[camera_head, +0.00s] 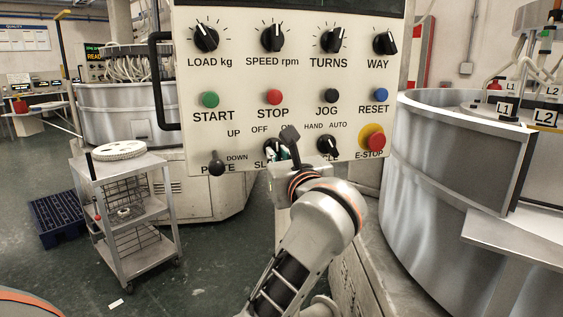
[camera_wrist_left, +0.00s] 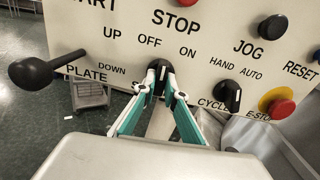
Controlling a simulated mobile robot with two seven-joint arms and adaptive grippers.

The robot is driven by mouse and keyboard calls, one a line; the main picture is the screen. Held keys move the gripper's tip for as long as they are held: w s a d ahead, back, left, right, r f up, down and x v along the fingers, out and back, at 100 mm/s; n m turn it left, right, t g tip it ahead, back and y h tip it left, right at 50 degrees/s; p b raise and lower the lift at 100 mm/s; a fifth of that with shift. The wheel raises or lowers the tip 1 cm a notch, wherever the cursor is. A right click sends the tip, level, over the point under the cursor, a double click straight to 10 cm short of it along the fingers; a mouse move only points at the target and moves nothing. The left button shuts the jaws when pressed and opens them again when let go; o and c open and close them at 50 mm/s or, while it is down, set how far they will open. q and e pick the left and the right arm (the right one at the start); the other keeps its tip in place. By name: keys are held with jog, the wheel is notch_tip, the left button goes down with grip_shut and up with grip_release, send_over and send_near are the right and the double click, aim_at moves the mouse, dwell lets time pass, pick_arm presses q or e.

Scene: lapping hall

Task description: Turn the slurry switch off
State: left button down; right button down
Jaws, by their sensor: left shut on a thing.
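The slurry switch is a small black rotary knob (camera_wrist_left: 160,67) on the cream control panel (camera_head: 232,75), below the OFF and ON labels. A pale mark shows on its front, but I cannot tell exactly which label it points to. In the left wrist view the teal fingers of my left gripper (camera_wrist_left: 165,86) are closed around the knob, one on each side. In the head view the left gripper (camera_head: 276,151) is at the panel's lower edge and covers most of the knob and part of the SLURRY label. My right gripper is not in view.
The UP/DOWN plate lever (camera_wrist_left: 32,72) sticks out left of the knob. The CYCLE knob (camera_head: 327,146) and red E-stop (camera_head: 371,138) are to its right. A steel cart (camera_head: 128,200) stands at left, and a large round lapping machine (camera_head: 450,150) at right.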

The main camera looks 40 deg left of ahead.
pick_arm(q)
jog(key=shift+f+n, duration=0.3)
jog(key=shift+n, duration=0.2)
jog(key=shift+w+n+b, duration=0.1)
jog(key=shift+n+b, duration=0.2)
jog(key=shift+b, duration=0.15)
jog(key=n+b, duration=0.1)
jog(key=n, duration=0.1)
jog(key=shift+r+n, duration=0.15)
jog(key=shift+n, duration=0.15)
jog(key=shift+r+n, duration=0.15)
jog(key=shift+n, duration=0.35)
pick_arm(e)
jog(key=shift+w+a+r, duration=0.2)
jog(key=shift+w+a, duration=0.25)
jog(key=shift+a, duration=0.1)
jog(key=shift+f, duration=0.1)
pick_arm(q)
jog(key=c, duration=2.1)
grip_release()
jog(key=shift+d, duration=0.1)
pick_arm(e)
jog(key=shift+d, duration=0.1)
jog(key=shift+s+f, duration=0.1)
